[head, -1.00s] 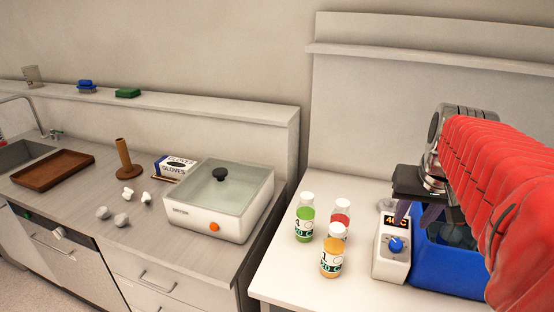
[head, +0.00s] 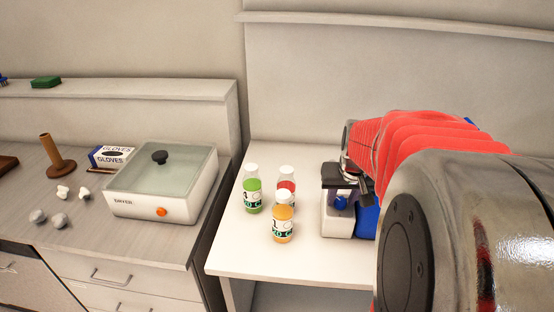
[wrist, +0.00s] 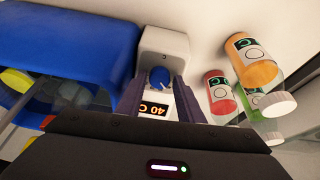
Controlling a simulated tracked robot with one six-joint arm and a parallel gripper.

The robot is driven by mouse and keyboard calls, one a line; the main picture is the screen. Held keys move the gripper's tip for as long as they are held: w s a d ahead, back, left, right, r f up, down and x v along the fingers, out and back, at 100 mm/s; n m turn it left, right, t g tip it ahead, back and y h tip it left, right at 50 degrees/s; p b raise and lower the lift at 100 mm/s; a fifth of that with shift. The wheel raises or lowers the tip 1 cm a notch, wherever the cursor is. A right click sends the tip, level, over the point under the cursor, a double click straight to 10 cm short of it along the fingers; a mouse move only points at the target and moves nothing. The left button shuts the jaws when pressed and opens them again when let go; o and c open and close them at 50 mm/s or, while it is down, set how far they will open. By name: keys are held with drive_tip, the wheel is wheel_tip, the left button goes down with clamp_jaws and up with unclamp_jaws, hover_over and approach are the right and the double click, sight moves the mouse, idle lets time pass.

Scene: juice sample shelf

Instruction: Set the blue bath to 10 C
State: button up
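The blue bath (head: 368,219) is mostly hidden behind my arm in the head view. In the wrist view its blue wall (wrist: 75,45) fills the upper left. Its white control unit (wrist: 165,42) carries a round blue dial (wrist: 160,77) and a display (wrist: 153,109) that reads 40 C upside down. My gripper (wrist: 159,80) is open, with a dark finger on each side of the dial and display. I cannot tell whether the fingers touch the dial. In the head view my gripper (head: 347,187) is in front of the control unit and hides the display.
Bottles with green (head: 252,190), red (head: 287,184) and orange (head: 282,218) contents stand left of the control unit. In the wrist view the red (wrist: 219,97) and orange (wrist: 252,62) ones are close to the right finger. A dryer (head: 150,205) sits on the left counter.

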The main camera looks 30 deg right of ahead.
drive_tip(key=shift+f, duration=0.2)
drive_tip(key=shift+c, duration=0.6)
drive_tip(key=c, duration=0.7)
drive_tip(key=shift+o, duration=0.2)
